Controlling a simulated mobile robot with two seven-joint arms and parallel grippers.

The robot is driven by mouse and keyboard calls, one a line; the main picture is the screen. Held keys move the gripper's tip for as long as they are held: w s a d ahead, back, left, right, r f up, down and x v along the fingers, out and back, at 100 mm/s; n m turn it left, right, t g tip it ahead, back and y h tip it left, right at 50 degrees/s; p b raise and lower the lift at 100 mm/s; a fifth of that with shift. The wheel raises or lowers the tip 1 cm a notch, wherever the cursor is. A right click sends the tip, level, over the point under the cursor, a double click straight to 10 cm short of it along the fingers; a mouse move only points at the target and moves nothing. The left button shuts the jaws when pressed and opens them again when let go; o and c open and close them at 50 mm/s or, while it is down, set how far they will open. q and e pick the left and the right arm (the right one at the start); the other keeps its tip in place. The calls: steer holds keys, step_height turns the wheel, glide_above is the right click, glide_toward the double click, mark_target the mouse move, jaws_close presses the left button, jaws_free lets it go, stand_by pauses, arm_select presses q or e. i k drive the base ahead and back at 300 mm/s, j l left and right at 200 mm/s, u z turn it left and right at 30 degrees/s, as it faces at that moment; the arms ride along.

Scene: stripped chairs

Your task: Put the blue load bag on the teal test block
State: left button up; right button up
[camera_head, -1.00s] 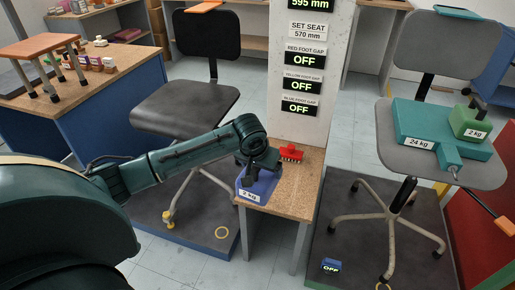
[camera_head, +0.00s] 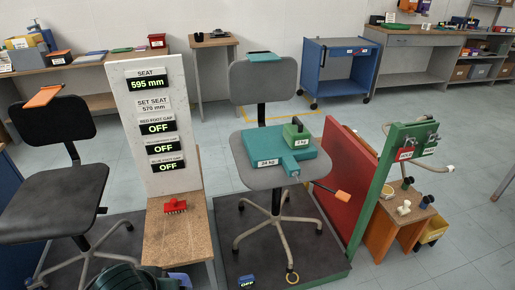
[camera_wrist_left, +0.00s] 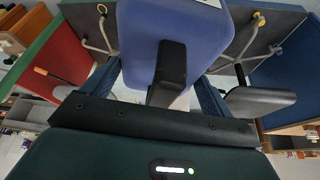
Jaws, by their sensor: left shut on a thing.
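The blue load bag (camera_wrist_left: 178,40) hangs in my left gripper (camera_wrist_left: 162,82), which is shut on its dark handle in the left wrist view. In the head view only a bit of the bag (camera_head: 181,280) shows at the bottom edge, in front of the wooden bench; my left arm hides part of that area. The teal test block (camera_head: 262,158), labelled 24 kg, lies on the grey seat (camera_head: 245,172) of the middle chair, right of and beyond the bag. A green 2 kg bag (camera_head: 296,132) stands on the block's right part. My right gripper is out of view.
A white display post (camera_head: 158,115) and a wooden bench (camera_head: 178,238) with a red brush (camera_head: 175,206) stand left of the grey chair. An orange-handled lever (camera_head: 331,191) sticks out right of the seat. A red panel (camera_head: 343,180) and green post (camera_head: 378,190) stand farther right.

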mark_target(265, 146)
steer(key=i+l, duration=0.2)
steer(key=l, duration=0.2)
steer(key=i+l, duration=0.15)
steer(key=l, duration=0.3)
steer(key=i+l, duration=0.2)
steer(key=l, duration=0.2)
steer(key=i+l+z, duration=0.1)
steer(key=l, duration=0.35)
steer(key=i+l, duration=0.5)
steer(key=l, duration=0.3)
steer(key=i+j, duration=0.2)
steer(key=i, duration=0.25)
